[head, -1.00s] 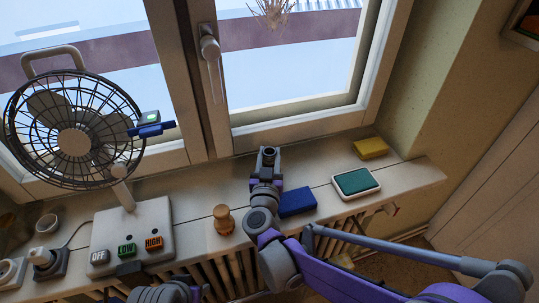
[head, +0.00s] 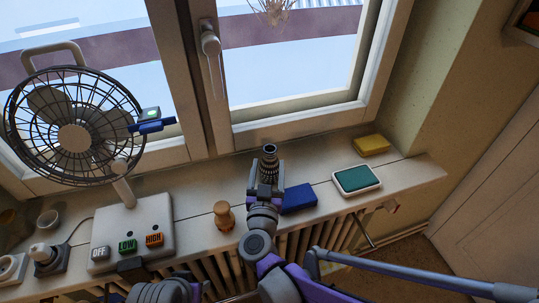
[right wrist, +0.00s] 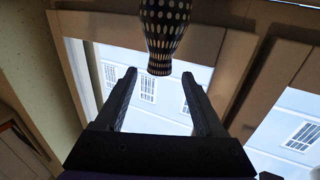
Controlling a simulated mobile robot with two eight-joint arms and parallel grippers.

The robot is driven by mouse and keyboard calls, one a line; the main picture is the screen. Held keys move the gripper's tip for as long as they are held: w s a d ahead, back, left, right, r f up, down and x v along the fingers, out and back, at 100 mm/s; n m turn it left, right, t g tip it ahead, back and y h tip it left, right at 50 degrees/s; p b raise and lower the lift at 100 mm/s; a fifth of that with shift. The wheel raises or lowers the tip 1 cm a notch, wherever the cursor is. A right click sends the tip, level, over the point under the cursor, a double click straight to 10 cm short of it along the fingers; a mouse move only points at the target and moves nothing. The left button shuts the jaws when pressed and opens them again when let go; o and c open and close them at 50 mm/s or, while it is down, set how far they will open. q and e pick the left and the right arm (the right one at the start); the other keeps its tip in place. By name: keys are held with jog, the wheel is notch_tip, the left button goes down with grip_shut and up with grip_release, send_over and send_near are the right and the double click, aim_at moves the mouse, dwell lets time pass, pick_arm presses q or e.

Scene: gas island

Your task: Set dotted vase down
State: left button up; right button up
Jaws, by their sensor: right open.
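The dark vase with pale dots (head: 269,161) stands upright on the window sill, in front of the window frame. My right gripper (head: 265,188) is on the near side of the vase, open and empty. In the right wrist view the vase (right wrist: 163,32) shows beyond the spread fingertips of my right gripper (right wrist: 160,78), apart from both. The lower part of the vase is partly hidden by my gripper in the head view. My left gripper (head: 131,266) shows only as a dark part at the bottom left; its fingers cannot be made out.
A blue block (head: 299,198) lies close right of my right gripper, and a wooden figure (head: 224,216) stands to its left. Farther right are a green-topped pad (head: 357,179) and a yellow block (head: 371,144). A fan (head: 74,138) with a button base (head: 133,235) stands left.

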jog(key=s+r+n+y, duration=0.2)
jog(key=s+r+y, duration=0.1)
jog(key=s, duration=0.2)
jog(key=s+d+f+m+g+h, duration=0.1)
jog(key=s+d+f+g, duration=1.2)
jog(key=s+d+f, duration=0.3)
jog(key=s+d, duration=0.2)
jog(key=s, duration=0.2)
jog(key=shift+h, duration=0.4)
jog(key=shift+d, duration=0.1)
